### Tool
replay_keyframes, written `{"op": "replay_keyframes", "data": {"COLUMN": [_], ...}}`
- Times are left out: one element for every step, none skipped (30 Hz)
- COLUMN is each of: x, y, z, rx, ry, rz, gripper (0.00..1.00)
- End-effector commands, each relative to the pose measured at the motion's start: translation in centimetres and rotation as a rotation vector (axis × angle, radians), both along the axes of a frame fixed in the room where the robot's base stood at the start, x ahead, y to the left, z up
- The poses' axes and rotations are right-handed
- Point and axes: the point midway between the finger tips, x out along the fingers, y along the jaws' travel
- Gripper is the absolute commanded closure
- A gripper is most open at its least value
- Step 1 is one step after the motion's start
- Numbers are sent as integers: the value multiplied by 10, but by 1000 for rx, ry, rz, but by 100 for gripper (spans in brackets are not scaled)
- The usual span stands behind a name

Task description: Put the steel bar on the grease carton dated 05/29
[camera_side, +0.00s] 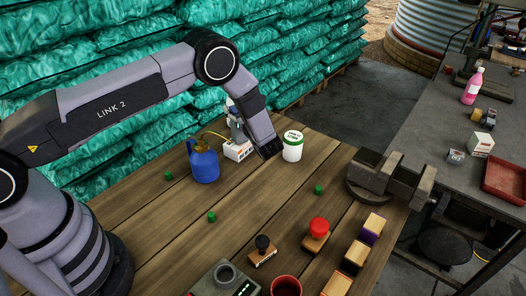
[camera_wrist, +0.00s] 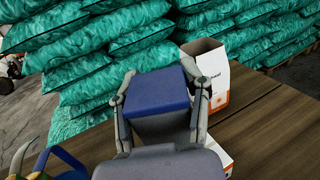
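My gripper (camera_wrist: 157,72) has a finger on each side of a blue-grey block (camera_wrist: 160,118) and appears shut on it. I cannot tell for sure that this block is the steel bar; no other bar is clear. A white carton with an orange mark (camera_wrist: 214,78) stands just beyond and right of the block. Part of another white surface (camera_wrist: 225,158) shows below it. In the side view a white carton (camera_side: 240,151) is on the wooden table, under my wrist. No date is readable. My fingers are mostly hidden in the side view.
A blue jug (camera_side: 204,165) stands left of the carton and a white tub (camera_side: 292,146) to its right. Small green cubes, stamps, blocks and a red cup (camera_side: 286,286) lie nearer. A vise (camera_side: 388,178) is at right. Stacked green sacks (camera_side: 130,125) stand behind.

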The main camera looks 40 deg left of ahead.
Motion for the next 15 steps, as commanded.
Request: {"op": "replay_keyframes", "data": {"x": [0,0,0,0,0,0,0,0,0,0,0,0,0,0,0], "y": [0,0,0,0,0,0,0,0,0,0,0,0,0,0,0], "z": [0,0,0,0,0,0,0,0,0,0,0,0,1,1,1], "rx": [0,0,0,0,0,0,0,0,0,0,0,0,0,0,0], "ry": [-1,-1,0,0,0,0,0,0,0,0,0,0,0,0,-1], "rz": [0,0,0,0,0,0,0,0,0,0,0,0,0,0,0], "gripper": [48,44,39,35,31,26,26,26,26,26,26,26,26,26,26]}}
